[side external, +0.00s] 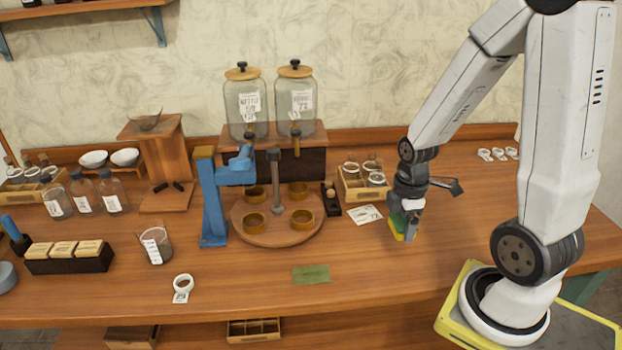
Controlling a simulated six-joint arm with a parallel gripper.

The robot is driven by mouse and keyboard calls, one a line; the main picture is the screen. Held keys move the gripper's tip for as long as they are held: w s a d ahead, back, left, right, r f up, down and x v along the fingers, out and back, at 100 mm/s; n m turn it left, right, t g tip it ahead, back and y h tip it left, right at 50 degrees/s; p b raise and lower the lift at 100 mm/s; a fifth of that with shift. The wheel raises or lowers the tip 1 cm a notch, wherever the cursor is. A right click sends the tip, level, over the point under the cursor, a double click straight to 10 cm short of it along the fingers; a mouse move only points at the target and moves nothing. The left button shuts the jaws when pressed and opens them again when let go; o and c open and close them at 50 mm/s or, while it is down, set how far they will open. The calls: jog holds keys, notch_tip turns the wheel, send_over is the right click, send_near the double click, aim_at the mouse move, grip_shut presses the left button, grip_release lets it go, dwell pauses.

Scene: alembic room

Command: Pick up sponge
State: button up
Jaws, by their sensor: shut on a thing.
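The sponge (397,228) is a small yellow and green block at the end of my arm. My gripper (405,226) is shut on it and points downward at the right of the table. The sponge appears to be held upright, with part of it hidden by the fingers. From this one view I cannot tell exactly how far it is above the table top.
A flat green patch (311,274) lies near the front edge. A round wooden stand (272,238) with several cups is left of my gripper. A white card (365,215) and a wooden box (364,188) are close by. The table front right is clear.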

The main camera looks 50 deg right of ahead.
dwell(0.5)
jog(key=o, duration=0.4)
jog(key=c, duration=0.3)
jog(key=shift+w+a, duration=0.15)
jog(key=shift+w, duration=0.2)
jog(key=w+a+f, duration=0.2)
jog(key=w+a, duration=0.5)
jog(key=w+a+f, duration=0.3)
jog(key=w+a, duration=0.4)
jog(key=w, duration=0.1)
jog(key=shift+a, duration=0.35)
